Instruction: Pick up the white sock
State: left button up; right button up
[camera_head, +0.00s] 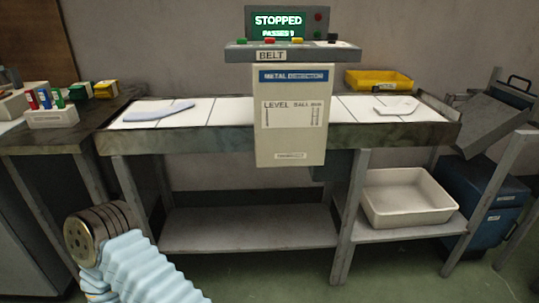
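A flat, pale blue-grey, sock-like piece (158,111) lies on the left part of the white belt. A smaller whitish piece (397,106) lies on the belt's right part; it may be the white sock, but it is too small to tell for sure. Both lie apart from anything of mine. An arm of mine with a pale blue ribbed sleeve and a round metal end shows at the lower left, in front of the bench and well away from both pieces. No gripper fingers show in this view.
The metal detector (290,145) stands across the middle of the belt; its display (277,24) reads STOPPED. A yellow bin (378,80) stands behind the belt's right end. A white tub (406,198) sits on the lower right shelf. Small boxes and bottles crowd the left table (40,139).

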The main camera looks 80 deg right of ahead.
aim_at(406, 106)
jog(key=z, duration=2.15)
